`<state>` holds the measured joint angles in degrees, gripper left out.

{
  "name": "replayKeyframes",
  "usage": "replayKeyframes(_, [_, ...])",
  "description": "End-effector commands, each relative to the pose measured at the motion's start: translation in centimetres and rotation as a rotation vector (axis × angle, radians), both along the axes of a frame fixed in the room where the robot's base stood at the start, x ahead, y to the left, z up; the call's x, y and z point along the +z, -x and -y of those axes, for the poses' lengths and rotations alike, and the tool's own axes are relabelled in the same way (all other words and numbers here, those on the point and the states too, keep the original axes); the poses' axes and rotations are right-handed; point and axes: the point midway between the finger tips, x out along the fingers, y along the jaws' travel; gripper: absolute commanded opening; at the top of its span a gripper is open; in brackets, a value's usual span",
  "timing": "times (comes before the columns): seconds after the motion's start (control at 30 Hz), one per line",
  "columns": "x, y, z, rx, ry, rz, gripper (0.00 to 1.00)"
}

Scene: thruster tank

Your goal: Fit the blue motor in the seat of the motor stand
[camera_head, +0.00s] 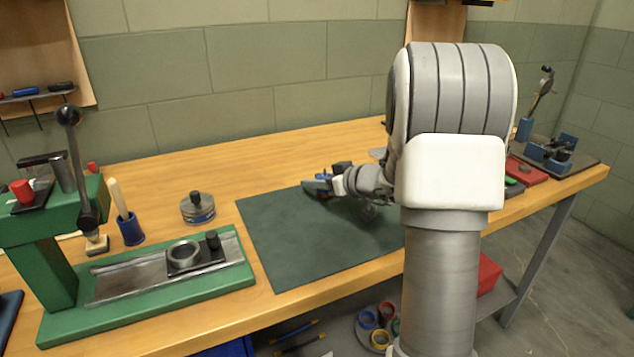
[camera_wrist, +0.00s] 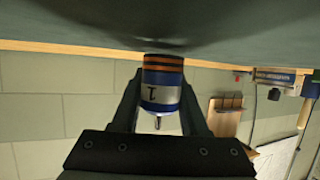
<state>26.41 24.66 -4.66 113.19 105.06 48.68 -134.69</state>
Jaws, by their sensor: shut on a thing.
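The blue motor (camera_wrist: 162,85) has orange bands, a pale label and a thin shaft. My gripper (camera_wrist: 160,110) is shut on it, with one finger on each side. In the head view my gripper (camera_head: 320,186) is just above the dark green mat, and only a little blue of the motor (camera_head: 323,177) shows. I cannot tell for sure which thing is the motor stand. A dark block with a metal ring seat (camera_head: 184,252) and a short black post sits on the green press's rail, well left of my gripper.
The green press (camera_head: 40,245) with its lever stands at the left. A round metal piece with a blue band (camera_head: 198,209) and a brush in a blue cup (camera_head: 131,229) stand behind the rail. The mat (camera_head: 290,235) is clear in front. A dark plate with blue fixtures (camera_head: 560,150) is far right.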

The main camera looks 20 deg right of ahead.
Motion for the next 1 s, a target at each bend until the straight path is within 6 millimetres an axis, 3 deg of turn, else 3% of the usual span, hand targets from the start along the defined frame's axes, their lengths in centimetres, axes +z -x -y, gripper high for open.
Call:
replayKeyframes(0.47, [-0.9,0.1,0.0,0.001,-0.001,-0.008,0.0])
replayKeyframes(0.5, [-1.0,0.1,0.0,0.0,-0.001,-0.009,0.49])
replayKeyframes(0.63, [-1.2,0.2,-0.1,0.0,-0.003,-0.013,0.72])
replayKeyframes(1.0, [-1.1,0.2,-0.1,0.0,-0.003,-0.014,0.74])
